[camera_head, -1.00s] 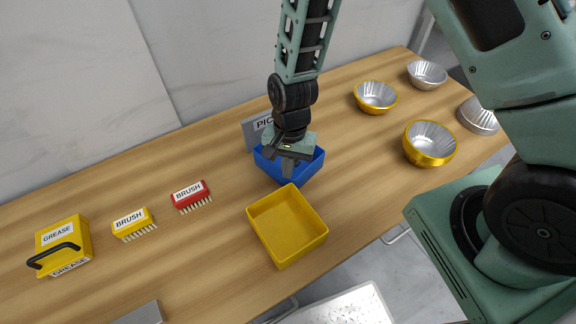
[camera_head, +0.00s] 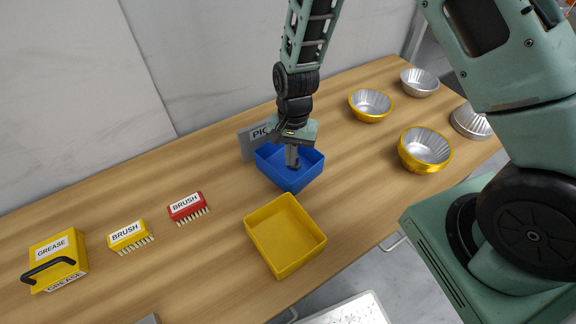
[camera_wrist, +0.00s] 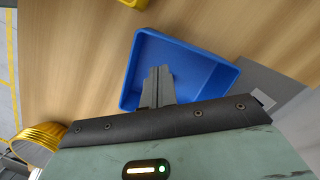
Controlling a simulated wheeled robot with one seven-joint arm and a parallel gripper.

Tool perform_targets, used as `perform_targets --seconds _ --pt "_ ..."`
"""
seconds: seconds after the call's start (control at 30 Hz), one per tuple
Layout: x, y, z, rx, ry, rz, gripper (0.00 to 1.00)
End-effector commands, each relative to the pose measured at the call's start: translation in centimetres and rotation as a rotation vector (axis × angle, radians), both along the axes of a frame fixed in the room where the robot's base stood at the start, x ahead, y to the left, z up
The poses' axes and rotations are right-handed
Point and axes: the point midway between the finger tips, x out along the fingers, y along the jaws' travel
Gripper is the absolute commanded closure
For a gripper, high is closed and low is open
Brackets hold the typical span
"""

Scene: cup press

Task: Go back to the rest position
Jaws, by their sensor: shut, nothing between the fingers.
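My gripper (camera_head: 292,157) is shut and empty, pointing down over the blue bin (camera_head: 301,181) in the head view. In the wrist view its closed fingers (camera_wrist: 158,86) show against the inside of the blue bin (camera_wrist: 207,66). I cannot tell exactly how far the fingertips are above the bin's floor. My arm reaches down from the top of the head view. The inside of the blue bin that shows looks empty, though the gripper hides part of it.
A yellow bin (camera_head: 286,243) stands in front of the blue one. A sign (camera_head: 247,146) stands behind. Left are a red brush (camera_head: 186,206), a yellow brush (camera_head: 128,236) and a yellow grease box (camera_head: 56,259). Several gold and silver cups, including a gold one (camera_head: 424,163), stand right.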

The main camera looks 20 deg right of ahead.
Motion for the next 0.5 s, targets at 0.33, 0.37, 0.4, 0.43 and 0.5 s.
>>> perform_targets --seconds 0.33,0.37,0.4,0.43,0.5 --pt "6.0 -4.0 -0.3 0.001 -0.002 -0.001 1.0" --pt "6.3 -4.2 -0.3 0.001 0.0 -0.001 1.0" --pt "6.8 -4.5 -0.2 0.001 -0.002 0.0 1.0" --pt "7.0 -4.7 -0.2 0.001 0.0 -0.001 1.0" --pt "7.5 -5.0 -0.1 0.001 -0.001 0.0 1.0"
